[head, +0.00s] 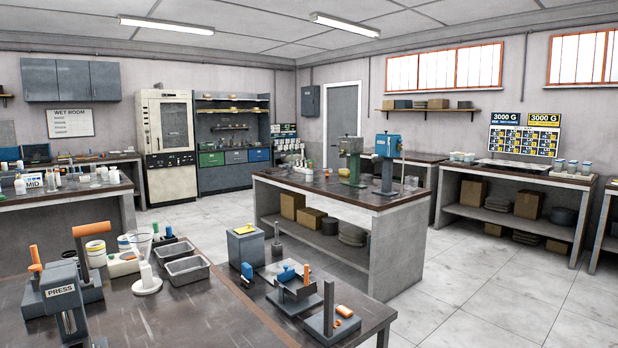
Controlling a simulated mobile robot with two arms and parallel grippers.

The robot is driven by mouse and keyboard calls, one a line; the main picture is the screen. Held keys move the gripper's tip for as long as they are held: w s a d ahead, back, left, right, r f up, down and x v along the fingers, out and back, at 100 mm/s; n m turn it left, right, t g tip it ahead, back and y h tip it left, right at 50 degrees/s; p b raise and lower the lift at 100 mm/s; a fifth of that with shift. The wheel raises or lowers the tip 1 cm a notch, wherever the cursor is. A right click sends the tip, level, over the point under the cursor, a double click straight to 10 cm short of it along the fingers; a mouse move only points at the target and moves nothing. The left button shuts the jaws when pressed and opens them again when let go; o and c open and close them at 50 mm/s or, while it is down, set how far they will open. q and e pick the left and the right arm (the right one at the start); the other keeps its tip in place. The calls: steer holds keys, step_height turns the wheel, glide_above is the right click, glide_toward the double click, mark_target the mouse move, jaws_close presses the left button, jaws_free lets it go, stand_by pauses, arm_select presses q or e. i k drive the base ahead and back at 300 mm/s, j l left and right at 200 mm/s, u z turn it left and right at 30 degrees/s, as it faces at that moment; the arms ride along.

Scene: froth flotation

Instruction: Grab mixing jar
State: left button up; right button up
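I cannot tell for sure which vessel is the mixing jar. A clear, wide-mouthed vessel (141,241) stands on the near bench (205,318), among small containers. More clear vessels (104,173) stand small on the left back bench. Neither of my grippers is in view.
Two grey metal trays (187,270) and a press (62,296) are on the near bench. Free floor (470,290) lies at the right. A grey door (343,124) is at the back.

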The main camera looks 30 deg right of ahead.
mark_target(309, 173)
steer(key=i+l+z, duration=0.15)
steer(key=l+z, duration=0.3)
steer(key=i+l+z, duration=0.2)
steer(key=l+z, duration=0.2)
steer(key=i+l+z, duration=0.25)
steer(key=z, duration=0.2)
steer(key=i+l+z, duration=0.25)
steer(key=z, duration=0.2)
steer(key=i+l+z, duration=0.1)
steer(key=i+z, duration=0.3)
steer(key=i+l+z, duration=0.15)
steer(key=i+z, duration=0.35)
steer(key=i, duration=0.65)
steer(key=i+j+u, duration=0.1)
steer(key=i+u, duration=0.55)
steer(key=u, duration=0.15)
steer(key=i+u, duration=0.4)
steer(key=i+l+u, duration=0.35)
steer(key=i+j+u, duration=0.3)
steer(key=i+u, duration=0.15)
steer(key=i+j+u, duration=0.1)
steer(key=i+u, duration=0.75)
steer(key=i+z, duration=0.1)
steer(key=i, duration=0.5)
steer(key=i+j+z, duration=0.1)
steer(key=i, duration=0.45)
steer(key=i+j, duration=0.2)
steer(key=i, duration=0.4)
steer(key=z, duration=0.05)
